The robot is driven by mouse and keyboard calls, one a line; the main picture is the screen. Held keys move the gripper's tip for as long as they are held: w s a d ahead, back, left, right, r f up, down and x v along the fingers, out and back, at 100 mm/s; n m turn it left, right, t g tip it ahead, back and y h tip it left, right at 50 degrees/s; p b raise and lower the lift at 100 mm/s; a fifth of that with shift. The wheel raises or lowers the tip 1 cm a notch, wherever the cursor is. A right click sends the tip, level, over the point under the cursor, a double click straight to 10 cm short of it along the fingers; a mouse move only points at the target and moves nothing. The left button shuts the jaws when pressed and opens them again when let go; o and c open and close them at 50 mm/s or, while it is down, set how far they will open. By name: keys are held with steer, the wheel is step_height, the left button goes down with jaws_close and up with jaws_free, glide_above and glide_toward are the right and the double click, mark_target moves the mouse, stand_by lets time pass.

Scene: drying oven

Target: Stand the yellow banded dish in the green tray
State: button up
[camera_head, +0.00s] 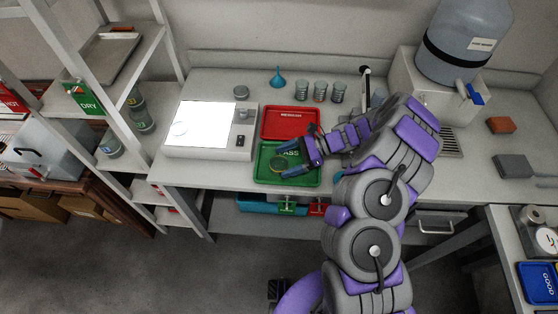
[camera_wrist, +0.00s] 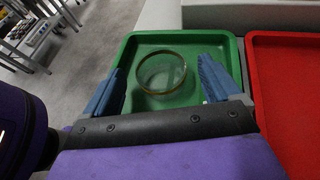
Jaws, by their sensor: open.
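The yellow banded dish (camera_wrist: 162,73) is a clear round glass dish with a yellow rim, standing upright inside the green tray (camera_wrist: 224,43). In the head view the dish (camera_head: 279,163) shows in the left part of the green tray (camera_head: 314,178), partly behind my fingers. My gripper (camera_wrist: 165,82) is open, with a blue finger on each side of the dish. A gap shows between the dish and each finger in the wrist view. In the head view my gripper (camera_head: 286,160) is low over the tray.
A red tray (camera_head: 290,122) lies directly behind the green one. A white lit panel device (camera_head: 204,126) stands to the left. Several jars (camera_head: 320,91) and a blue funnel (camera_head: 277,77) stand at the back. A large water bottle (camera_head: 464,40) is on the right.

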steer(key=p+v, duration=0.1)
steer(key=v, duration=0.8)
steer(key=s+a+r+n+g+h, duration=0.1)
steer(key=s+a+r+n+h, duration=0.1)
steer(key=s+a+r+n, duration=0.45)
steer(key=s+a+r+n+g+h, duration=0.1)
steer(key=s+r+n+h, duration=0.25)
steer(key=s+r, duration=0.65)
steer(key=s+d+r+n+t+h, duration=0.1)
steer(key=s+d+r+n+h, duration=0.1)
steer(key=s+d, duration=0.4)
steer(key=s+d+r+n+t+h, duration=0.2)
steer(key=s+d+h, duration=0.3)
steer(key=s, duration=0.8)
steer(key=shift+d+r+n, duration=0.65)
steer(key=shift+d+n, duration=0.05)
steer(key=shift+d, duration=0.3)
